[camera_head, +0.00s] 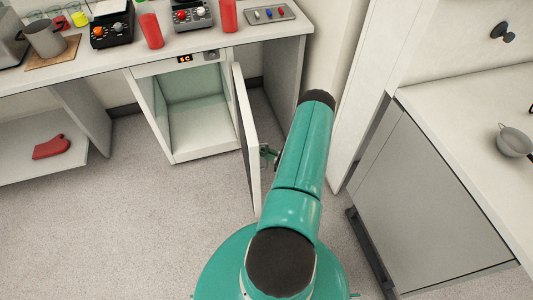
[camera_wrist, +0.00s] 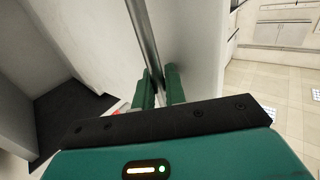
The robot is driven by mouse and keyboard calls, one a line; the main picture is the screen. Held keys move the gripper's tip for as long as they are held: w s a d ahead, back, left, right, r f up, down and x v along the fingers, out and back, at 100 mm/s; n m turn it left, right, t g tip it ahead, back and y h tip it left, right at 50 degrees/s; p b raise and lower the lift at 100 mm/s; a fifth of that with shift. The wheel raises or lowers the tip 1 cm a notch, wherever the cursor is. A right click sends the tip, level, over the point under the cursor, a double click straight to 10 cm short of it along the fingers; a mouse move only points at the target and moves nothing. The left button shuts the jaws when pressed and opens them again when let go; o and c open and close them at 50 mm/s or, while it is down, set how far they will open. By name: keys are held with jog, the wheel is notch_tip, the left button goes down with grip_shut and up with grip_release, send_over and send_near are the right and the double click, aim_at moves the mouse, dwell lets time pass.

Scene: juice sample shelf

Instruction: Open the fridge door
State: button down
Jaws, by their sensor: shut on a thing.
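The fridge (camera_head: 187,113) is a white box under the counter, with a small "5C" display above its opening. Its door (camera_head: 246,135) stands swung far out to the right, and the empty-looking inside shows. My gripper (camera_head: 268,153) is at the outer side of the door, mostly hidden behind my arm in the head view. In the wrist view my green fingers (camera_wrist: 160,86) are shut on the metal bar handle (camera_wrist: 143,35), which runs along the white door.
The counter (camera_head: 100,56) above holds a pot, control boxes, red cups and a tray (camera_head: 269,14). A red mitt (camera_head: 51,147) lies on a low shelf at left. Another counter (camera_head: 450,110) with a pan (camera_head: 514,142) stands at right. Open floor lies in front of the fridge.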

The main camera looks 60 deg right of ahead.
jog(key=c, duration=1.8)
grip_release()
jog(key=v, duration=1.3)
jog(key=shift+s, duration=0.35)
